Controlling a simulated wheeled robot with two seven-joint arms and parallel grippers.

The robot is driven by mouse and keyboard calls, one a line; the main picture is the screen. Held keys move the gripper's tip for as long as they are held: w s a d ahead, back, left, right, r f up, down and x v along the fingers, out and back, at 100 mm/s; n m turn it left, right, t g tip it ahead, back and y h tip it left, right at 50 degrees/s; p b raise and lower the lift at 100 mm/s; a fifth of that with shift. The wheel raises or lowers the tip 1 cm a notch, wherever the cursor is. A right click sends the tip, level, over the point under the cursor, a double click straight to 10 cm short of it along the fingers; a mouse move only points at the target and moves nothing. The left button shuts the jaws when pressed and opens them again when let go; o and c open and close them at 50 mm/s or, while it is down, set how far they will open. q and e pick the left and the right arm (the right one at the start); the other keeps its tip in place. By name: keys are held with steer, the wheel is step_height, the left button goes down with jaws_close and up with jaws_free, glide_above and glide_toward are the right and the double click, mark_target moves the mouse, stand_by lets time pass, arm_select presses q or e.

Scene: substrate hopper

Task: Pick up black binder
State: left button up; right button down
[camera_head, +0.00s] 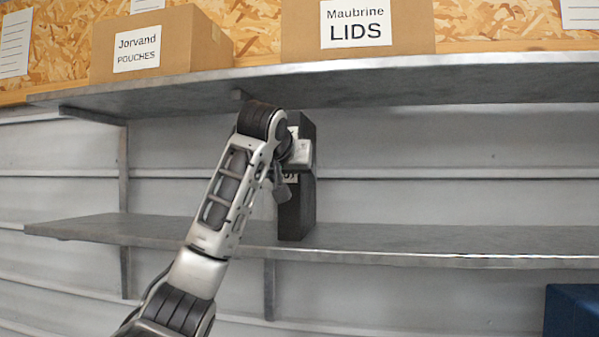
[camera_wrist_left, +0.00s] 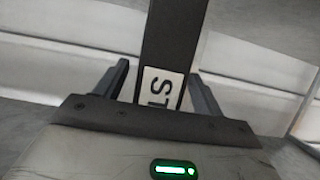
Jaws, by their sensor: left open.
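The black binder (camera_head: 297,212) stands upright on the lower grey shelf in the head view, partly hidden behind my left wrist and gripper. My left gripper (camera_head: 285,185) is at the binder's front. In the left wrist view the gripper's two fingers (camera_wrist_left: 160,85) are open, one on each side of the binder's spine, with a gap visible on the left. Contact on the right cannot be told. My right gripper is not in view.
The upper shelf (camera_head: 480,80) runs just above the binder and holds two cardboard boxes, "Jorvand POUCHES" (camera_head: 190,50) and "Maubrine LIDS" (camera_head: 400,38). The lower shelf (camera_head: 450,240) is clear right of the binder. A blue box (camera_head: 572,312) shows at lower right.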

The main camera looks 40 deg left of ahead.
arm_select(q)
steer(key=shift+w, duration=0.1)
steer(key=c, duration=1.4)
